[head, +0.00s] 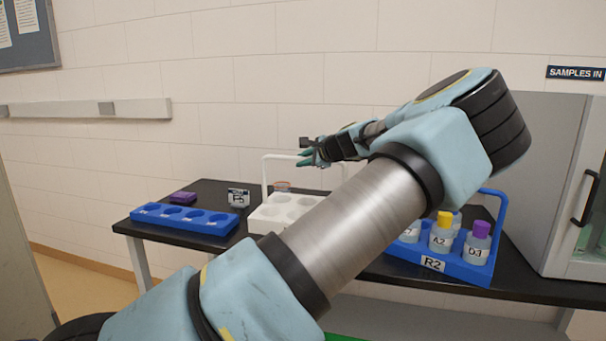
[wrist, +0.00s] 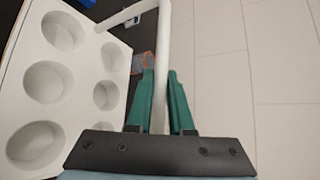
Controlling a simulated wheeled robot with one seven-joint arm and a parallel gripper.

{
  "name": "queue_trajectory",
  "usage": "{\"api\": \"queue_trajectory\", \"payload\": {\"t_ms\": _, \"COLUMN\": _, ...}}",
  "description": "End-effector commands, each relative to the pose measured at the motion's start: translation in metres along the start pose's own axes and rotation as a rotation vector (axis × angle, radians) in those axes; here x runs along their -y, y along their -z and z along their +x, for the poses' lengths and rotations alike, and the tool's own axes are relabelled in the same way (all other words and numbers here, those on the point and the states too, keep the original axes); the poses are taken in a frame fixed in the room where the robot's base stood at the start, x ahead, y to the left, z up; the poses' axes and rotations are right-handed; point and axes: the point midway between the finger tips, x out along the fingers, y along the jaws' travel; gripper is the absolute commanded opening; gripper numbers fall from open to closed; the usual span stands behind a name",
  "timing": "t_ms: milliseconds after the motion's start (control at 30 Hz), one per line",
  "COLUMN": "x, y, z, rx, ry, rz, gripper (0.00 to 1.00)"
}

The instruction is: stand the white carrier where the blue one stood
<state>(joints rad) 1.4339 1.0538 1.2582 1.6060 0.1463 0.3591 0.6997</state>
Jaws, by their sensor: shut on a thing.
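The white carrier (head: 262,228) stands upright near the middle of the black table, partly hidden by my arm. Its round wells look empty in the wrist view (wrist: 79,66). My gripper (head: 309,157) is at the top of its arched handle. In the wrist view my gripper's green fingers (wrist: 160,78) are on both sides of the white handle bar, shut on it. A blue carrier (head: 465,270) labelled R2 stands on the right of the table, holding bottles with yellow and purple caps. I cannot tell whether the white carrier is clear of the table.
A low blue rack (head: 178,226) with empty wells lies on the left. An orange-topped container (head: 282,185) is behind the white carrier. A grey cabinet (head: 545,150) borders the right.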

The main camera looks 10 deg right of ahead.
Motion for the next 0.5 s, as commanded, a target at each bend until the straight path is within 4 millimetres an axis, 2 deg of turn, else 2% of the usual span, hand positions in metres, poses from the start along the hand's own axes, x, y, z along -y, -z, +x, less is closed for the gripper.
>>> {"api": "queue_trajectory", "payload": {"t_ms": 200, "x": -0.025, "y": 0.011, "z": 0.012, "rx": 0.002, "ry": 0.000, "rz": 0.003, "gripper": 0.00}}
{"api": "queue_trajectory", "payload": {"t_ms": 500, "x": -0.030, "y": 0.014, "z": 0.014, "rx": 0.000, "ry": 0.001, "rz": 0.000, "gripper": 0.00}}
